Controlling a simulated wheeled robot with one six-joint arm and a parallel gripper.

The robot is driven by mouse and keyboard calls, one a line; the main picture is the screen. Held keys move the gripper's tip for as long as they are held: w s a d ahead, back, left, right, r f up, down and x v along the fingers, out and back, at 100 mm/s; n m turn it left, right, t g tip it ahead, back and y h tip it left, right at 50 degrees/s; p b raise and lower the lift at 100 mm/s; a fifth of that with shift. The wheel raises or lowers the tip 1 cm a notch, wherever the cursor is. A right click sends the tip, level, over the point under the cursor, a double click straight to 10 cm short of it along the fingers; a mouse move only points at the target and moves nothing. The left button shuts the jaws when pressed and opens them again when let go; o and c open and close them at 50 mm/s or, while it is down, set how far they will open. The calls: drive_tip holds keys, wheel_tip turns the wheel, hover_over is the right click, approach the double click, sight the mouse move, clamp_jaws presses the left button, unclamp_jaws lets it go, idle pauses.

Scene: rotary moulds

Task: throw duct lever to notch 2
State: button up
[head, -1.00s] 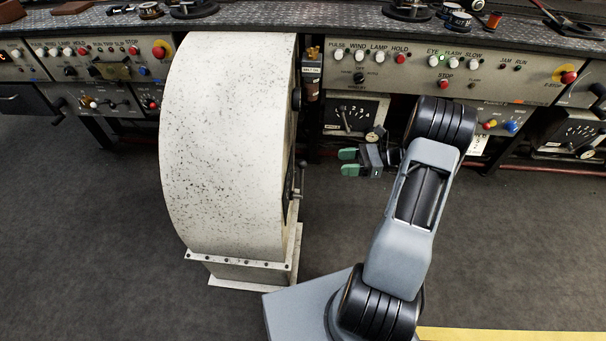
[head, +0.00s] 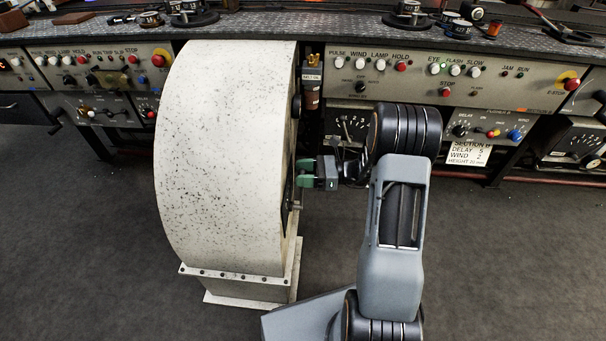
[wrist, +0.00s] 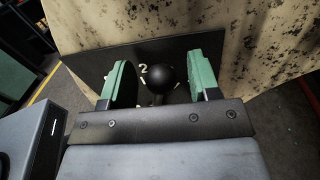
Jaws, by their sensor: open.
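The duct lever's black ball knob (wrist: 160,79) shows in the wrist view in front of a dark plate (wrist: 98,62) on the speckled housing. A white numeral 2 (wrist: 144,71) is on the plate just left of the knob; other marks are partly hidden. My gripper (wrist: 164,76) is open, one green finger on each side of the knob, with a gap visible on both sides. In the head view my gripper (head: 306,173) is at the right side of the cream speckled housing (head: 225,160). The lever is mostly hidden there.
A control bench (head: 450,70) with buttons and dials runs behind. A brown cylinder (head: 312,90) hangs beside the housing top. A paper notice (head: 468,153) hangs below the right panel. The floor (head: 520,240) right of my arm is clear.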

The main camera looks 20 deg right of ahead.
drive_tip(key=shift+a, duration=0.15)
clamp_jaws()
idle(0.5)
